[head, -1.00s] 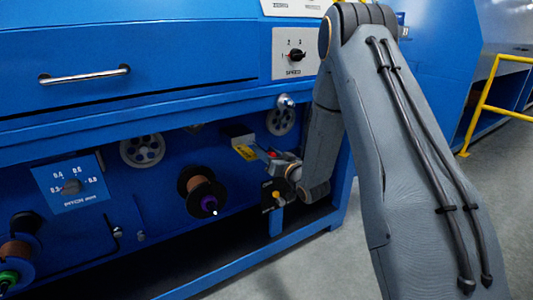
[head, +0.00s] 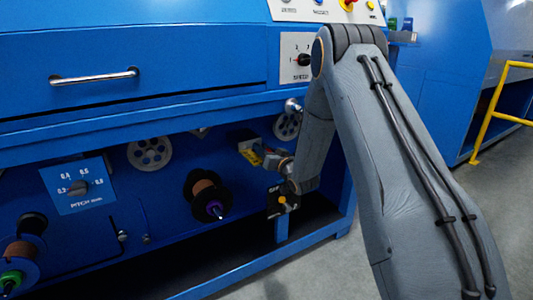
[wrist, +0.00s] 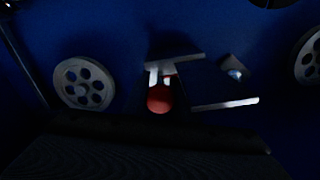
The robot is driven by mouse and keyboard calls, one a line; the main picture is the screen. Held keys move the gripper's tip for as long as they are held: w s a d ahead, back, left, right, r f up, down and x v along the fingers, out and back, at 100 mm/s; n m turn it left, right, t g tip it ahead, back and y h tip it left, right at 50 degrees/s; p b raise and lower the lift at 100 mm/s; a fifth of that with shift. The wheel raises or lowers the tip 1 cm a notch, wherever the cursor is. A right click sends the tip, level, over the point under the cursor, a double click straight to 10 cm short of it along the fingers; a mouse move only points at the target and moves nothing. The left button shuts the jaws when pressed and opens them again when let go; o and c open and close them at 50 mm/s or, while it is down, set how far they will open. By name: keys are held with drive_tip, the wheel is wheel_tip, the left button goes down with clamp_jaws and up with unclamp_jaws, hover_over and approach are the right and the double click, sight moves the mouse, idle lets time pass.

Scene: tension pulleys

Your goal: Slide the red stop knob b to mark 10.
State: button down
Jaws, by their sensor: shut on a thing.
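The red stop knob (wrist: 160,98) shows as a round red ball in the middle of the wrist view, just below a pale T-shaped metal piece (wrist: 175,62). My gripper (head: 268,158) is low at the machine's front in the head view, beside a grey bracket with a yellow label (head: 249,156). The gripper is shut on the knob. The fingers are small and partly hidden by my arm in the head view and too dark to make out in the wrist view. No scale or mark 10 can be read.
A spoked pulley (head: 150,153) and a copper-wound spool (head: 207,194) are left of my gripper. A pulley (head: 287,127) is just above it, and a dark plate with a yellow knob (head: 281,200) just below. A yellow rail (head: 492,108) stands at the right, with grey floor before it.

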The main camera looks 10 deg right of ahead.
drive_tip(key=shift+w+r, duration=0.15)
drive_tip(key=c, duration=1.6)
unclamp_jaws()
drive_tip(key=shift+o, duration=0.8)
drive_tip(key=shift+a, duration=0.1)
drive_tip(key=p+v, duration=0.2)
drive_tip(key=v, duration=0.5)
drive_tip(key=shift+s, duration=0.35)
